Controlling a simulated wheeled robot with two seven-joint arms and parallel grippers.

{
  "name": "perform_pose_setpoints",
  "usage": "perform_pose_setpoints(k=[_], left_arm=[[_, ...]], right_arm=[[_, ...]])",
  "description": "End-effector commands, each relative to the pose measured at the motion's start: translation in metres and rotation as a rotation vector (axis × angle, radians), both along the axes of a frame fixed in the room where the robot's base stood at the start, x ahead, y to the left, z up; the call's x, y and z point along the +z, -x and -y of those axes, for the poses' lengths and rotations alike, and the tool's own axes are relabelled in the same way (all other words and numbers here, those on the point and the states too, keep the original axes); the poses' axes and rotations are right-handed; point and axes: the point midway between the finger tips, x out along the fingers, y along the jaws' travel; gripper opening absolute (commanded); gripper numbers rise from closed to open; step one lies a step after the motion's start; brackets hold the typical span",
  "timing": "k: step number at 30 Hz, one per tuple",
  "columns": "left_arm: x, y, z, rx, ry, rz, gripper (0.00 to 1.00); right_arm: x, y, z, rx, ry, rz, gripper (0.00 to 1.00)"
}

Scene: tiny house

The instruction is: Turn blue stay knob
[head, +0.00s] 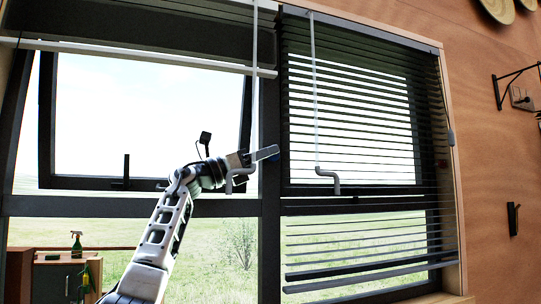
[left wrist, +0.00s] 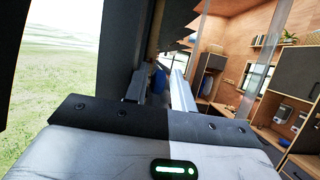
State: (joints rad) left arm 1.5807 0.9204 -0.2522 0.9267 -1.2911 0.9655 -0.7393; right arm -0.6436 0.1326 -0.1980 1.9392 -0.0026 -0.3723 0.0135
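My left gripper (head: 266,154) is raised in front of the dark post between the two window halves. In the left wrist view its two fingers (left wrist: 160,92) stand apart, so it is open. A small blue thing (left wrist: 158,80) shows in the gap between them; I cannot tell whether it is the stay knob or something farther off. My right gripper is in neither view.
A grey crank handle (head: 237,179) hangs beside my left gripper, and another crank (head: 328,179) hangs before the right blind (head: 350,110). The left sash (head: 75,184) is tilted outward. A green spray bottle (head: 77,243) shows at lower left. Shelves (left wrist: 268,40) are at the right in the wrist view.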

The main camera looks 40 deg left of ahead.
Motion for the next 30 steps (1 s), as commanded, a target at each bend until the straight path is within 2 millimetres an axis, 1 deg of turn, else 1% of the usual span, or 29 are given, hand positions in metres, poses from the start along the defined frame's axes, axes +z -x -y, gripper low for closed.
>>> perform_pose_setpoints(k=[8, 9, 10, 11, 19, 30], left_arm=[[0.0004, -0.0005, 0.0004, 0.001, 0.0, -0.001, 0.25], [0.0004, -0.0005, 0.0004, 0.001, 0.0, -0.001, 0.14], [0.0004, -0.0005, 0.0004, 0.001, 0.0, -0.001, 0.06], [0.0004, -0.0005, 0.0004, 0.0, 0.0, -0.001, 0.0], [0.0029, -0.0003, 0.0013, -0.001, -0.018, -0.028, 0.0], [0.0089, -0.003, 0.0019, 0.0, -0.135, -0.261, 0.0]], right_arm=[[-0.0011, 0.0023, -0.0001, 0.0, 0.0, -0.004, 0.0], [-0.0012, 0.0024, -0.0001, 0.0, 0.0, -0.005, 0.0], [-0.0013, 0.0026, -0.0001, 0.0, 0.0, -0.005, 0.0], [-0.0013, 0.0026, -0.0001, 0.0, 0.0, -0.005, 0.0], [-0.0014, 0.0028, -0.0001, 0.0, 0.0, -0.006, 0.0], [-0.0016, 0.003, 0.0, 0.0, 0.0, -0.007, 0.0]])
